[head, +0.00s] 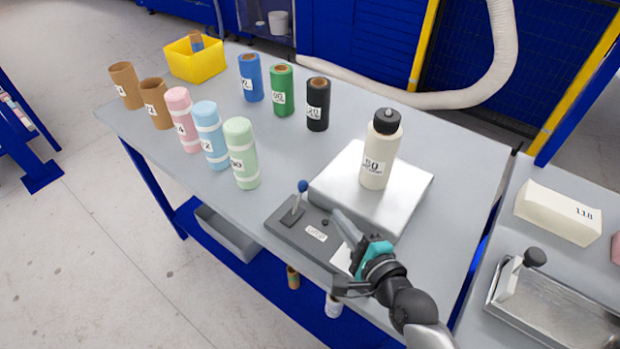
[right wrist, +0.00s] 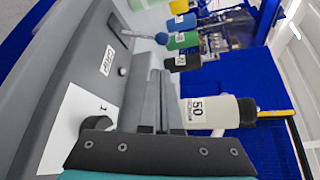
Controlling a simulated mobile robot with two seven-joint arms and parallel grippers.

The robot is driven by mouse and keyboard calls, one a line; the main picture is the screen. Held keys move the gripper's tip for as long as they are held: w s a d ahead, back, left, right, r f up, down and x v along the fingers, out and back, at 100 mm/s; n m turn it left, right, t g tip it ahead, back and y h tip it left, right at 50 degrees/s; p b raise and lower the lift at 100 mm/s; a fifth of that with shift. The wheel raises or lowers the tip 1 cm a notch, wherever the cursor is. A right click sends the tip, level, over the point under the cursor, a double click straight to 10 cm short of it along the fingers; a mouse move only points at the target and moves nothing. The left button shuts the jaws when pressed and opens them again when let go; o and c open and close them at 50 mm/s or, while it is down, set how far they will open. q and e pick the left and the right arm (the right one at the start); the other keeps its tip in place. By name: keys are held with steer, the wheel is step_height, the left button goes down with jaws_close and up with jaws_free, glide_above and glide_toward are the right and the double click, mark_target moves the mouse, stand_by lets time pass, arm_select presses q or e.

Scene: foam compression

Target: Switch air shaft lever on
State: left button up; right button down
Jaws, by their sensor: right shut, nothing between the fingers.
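The air shaft lever (head: 293,210) is a thin metal rod with a blue ball on top. It rises from a slot at the left end of a dark grey control base (head: 275,228), which carries a small label. In the right wrist view the lever's blue ball (right wrist: 161,38) is beyond my fingers, near the top. My right gripper (head: 340,219) is shut and empty, above the right part of the base. Its fingertips are to the right of the lever and apart from it. My left gripper is not in view.
A white bottle-like roll marked 50 (head: 378,155) stands on a silver plate (head: 330,185) behind the base. Several coloured rolls and a yellow bin (head: 195,66) stand farther left on the grey table (head: 440,140). A second table at right holds a cream block (head: 557,214).

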mark_target(299, 199)
steer(key=shift+d, duration=0.1)
steer(key=b+x, duration=0.1)
steer(key=x, duration=0.7)
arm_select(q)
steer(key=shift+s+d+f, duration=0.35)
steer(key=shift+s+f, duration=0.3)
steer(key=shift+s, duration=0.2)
arm_select(e)
steer(key=shift+x, duration=0.95)
